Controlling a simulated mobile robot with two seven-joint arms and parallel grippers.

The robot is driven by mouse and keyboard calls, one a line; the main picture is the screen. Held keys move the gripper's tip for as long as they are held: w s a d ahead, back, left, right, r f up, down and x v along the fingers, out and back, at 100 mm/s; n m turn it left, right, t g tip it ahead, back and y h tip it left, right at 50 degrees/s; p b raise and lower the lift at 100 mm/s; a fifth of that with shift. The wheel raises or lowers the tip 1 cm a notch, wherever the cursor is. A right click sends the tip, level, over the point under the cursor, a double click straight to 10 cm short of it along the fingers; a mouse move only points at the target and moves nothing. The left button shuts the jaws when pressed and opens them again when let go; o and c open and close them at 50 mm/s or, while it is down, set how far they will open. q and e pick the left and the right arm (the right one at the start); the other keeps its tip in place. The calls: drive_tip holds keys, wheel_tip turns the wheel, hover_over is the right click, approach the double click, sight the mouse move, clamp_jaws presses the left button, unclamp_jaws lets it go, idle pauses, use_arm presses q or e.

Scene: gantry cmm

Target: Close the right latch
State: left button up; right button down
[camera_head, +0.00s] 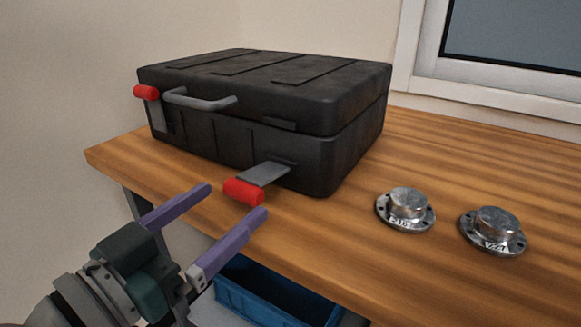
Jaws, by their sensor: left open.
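A black hard case (235,140) stands on the wooden table with its lid down. Its right latch (264,174) sticks out from the front face and ends in a red grip (243,191). The left latch (146,92) lies upright against the front, its red end at the lid's edge. A grey handle (200,101) sits on the front of the lid. My left gripper (232,203) is open, with its two purple fingers apart and pointing toward the case. Its fingertips are close to the red grip of the right latch, with nothing between them. My right gripper is not in view.
Two metal flanged parts, one nearer the case (406,207) and one further right (493,230), lie on the wooden table (400,270). A blue bin (270,297) is below the table's front edge. A window frame (480,100) is behind.

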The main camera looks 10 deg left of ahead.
sight(236, 197)
use_arm(q)
drive_tip(key=shift+b+x, duration=0.35)
drive_tip(key=shift+x, duration=1.95)
drive_tip(key=shift+c, duration=0.3)
clamp_jaws()
